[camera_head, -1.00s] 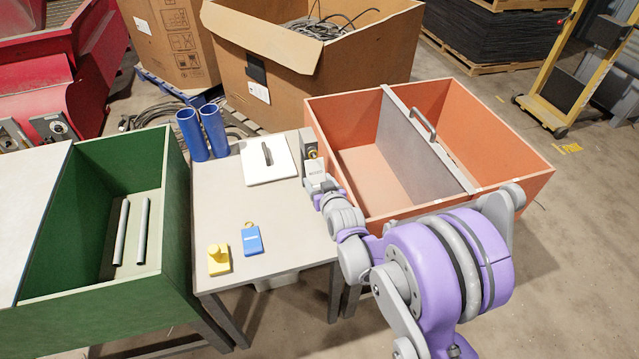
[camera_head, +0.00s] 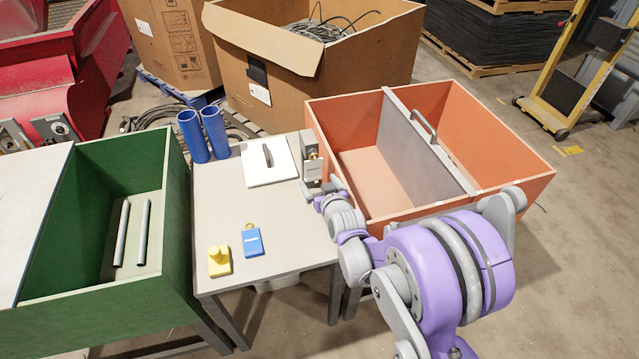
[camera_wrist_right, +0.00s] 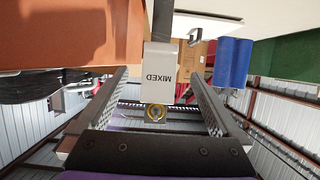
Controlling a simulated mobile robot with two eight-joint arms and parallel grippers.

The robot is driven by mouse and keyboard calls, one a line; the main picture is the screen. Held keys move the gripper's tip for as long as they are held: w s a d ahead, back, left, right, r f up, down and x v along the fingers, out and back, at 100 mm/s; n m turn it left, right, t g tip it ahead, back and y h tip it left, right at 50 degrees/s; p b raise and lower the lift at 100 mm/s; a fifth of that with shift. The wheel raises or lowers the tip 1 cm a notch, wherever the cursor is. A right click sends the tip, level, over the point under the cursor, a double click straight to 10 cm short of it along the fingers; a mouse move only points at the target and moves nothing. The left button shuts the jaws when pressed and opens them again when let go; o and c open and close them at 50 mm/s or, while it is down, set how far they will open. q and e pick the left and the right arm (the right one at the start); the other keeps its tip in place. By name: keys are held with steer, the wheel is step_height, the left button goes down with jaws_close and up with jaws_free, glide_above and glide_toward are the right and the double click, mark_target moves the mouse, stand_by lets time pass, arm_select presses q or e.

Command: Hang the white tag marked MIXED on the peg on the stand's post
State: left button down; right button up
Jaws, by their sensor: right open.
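The white tag (camera_head: 314,171) marked MIXED hangs at the front of the stand's grey post (camera_head: 309,141), at the table's right edge. In the right wrist view the tag (camera_wrist_right: 160,68) appears upside down, with its lettering readable. A brass-coloured ring and peg end (camera_wrist_right: 155,112) show at the tag's top end, and the ring appears to be around the peg. My right gripper (camera_head: 311,190) is just below and in front of the tag. Its two fingers are spread apart on either side of the tag, with gaps to it. My left gripper is not in view.
On the table (camera_head: 215,190) are a blue tag (camera_head: 252,241), a yellow block (camera_head: 219,260), a white board with a handle (camera_head: 268,170) and two blue cylinders (camera_head: 203,135). An orange divided bin (camera_head: 350,225) stands right, a green bin (camera_head: 110,300) left.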

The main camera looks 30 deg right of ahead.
steer(key=p+v, duration=0.1)
steer(key=v, duration=1)
steer(key=s+a+r+n+g+y+p, duration=0.1)
steer(key=s+a+r+g+p, duration=0.2)
steer(key=s+a, duration=0.3)
steer(key=s+a+r+n+g+y+p, duration=0.1)
steer(key=s+a+r+g+p, duration=0.3)
steer(key=s, duration=0.8)
steer(key=shift+s+a+r+n+g+y+p, duration=0.2)
steer(key=shift+a+n+g+y+p, duration=0.4)
steer(key=shift+a+p, duration=0.5)
